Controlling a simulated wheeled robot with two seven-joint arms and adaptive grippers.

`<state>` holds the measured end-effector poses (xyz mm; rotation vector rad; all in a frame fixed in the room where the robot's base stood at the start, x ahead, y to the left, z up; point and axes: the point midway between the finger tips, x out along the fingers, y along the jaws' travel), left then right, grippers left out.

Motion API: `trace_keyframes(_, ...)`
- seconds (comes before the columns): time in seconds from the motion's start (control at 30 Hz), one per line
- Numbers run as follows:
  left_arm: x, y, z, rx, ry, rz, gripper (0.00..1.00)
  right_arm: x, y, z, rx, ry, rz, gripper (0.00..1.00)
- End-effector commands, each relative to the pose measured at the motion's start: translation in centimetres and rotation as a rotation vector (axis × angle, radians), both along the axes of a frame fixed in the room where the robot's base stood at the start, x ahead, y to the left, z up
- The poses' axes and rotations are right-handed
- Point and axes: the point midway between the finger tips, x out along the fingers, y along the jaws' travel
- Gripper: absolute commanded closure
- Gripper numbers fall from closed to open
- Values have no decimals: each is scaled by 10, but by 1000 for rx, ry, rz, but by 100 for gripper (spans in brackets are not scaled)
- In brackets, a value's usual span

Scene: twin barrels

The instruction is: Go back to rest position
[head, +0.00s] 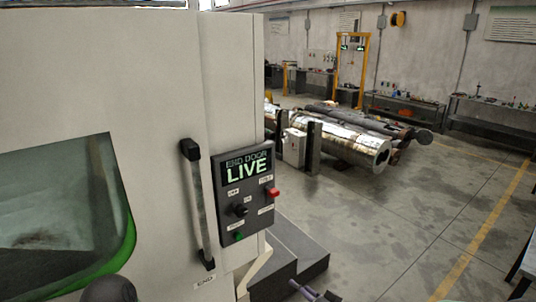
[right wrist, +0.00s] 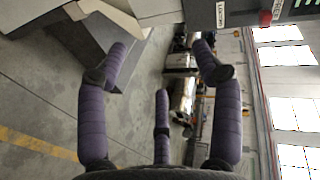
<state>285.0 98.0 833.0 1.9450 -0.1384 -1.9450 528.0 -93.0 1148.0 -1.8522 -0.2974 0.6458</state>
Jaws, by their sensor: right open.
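My right gripper (right wrist: 162,72) shows in the right wrist view with its purple padded fingers spread apart and nothing between them. In the head view, only purple finger parts of my right gripper (head: 316,293) show at the bottom edge, in front of the machine's base and apart from the control panel. The rest of it is cut off by the frame. A dark rounded part of mine shows at the bottom left of the head view, but no left fingers are visible.
A white machine (head: 165,70) with a window, vertical handle (head: 198,205) and control panel (head: 245,190) reading "LIVE" fills the left. A grey base block (head: 290,262) juts out below. Metal barrels (head: 340,145) lie behind. Open floor (head: 400,225) lies to the right.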

Motion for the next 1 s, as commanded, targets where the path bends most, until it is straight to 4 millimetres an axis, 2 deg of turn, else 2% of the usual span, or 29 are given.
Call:
trace_keyframes(0.03, 0, 0, -8, 0, 0, 0, 57, -3, -1, -27, -33, 34, 0, 34)
trace_keyframes(0.13, 1, 0, -20, 0, -1, 0, 57, -12, -5, -80, -124, 106, 7, 34)
trace_keyframes(0.27, 0, 0, -38, 0, -1, 0, 57, -37, -11, -163, -265, 231, 48, 34)
trace_keyframes(0.4, 0, 0, -57, 0, -1, 0, 57, -75, -14, -245, -403, 370, 132, 34)
trace_keyframes(0.47, 0, 0, -65, 0, -1, 0, 57, -96, -15, -278, -455, 430, 182, 34)
trace_keyframes(0.6, 0, 0, -82, 0, -1, 0, 57, -150, -14, -346, -551, 565, 318, 34)
trace_keyframes(0.7, 0, 0, -93, 0, 0, 0, 57, -186, -11, -381, -595, 641, 420, 34)
trace_keyframes(0.8, 0, 0, -100, 0, -1, 0, 57, -215, -9, -403, -619, 695, 503, 34)
trace_keyframes(0.9, 0, 0, -103, 0, -1, 0, 57, -234, -7, -415, -630, 726, 557, 34)
trace_keyframes(1.0, 0, 0, -104, 0, -1, 0, 57, -242, -6, -419, -636, 739, 585, 34)
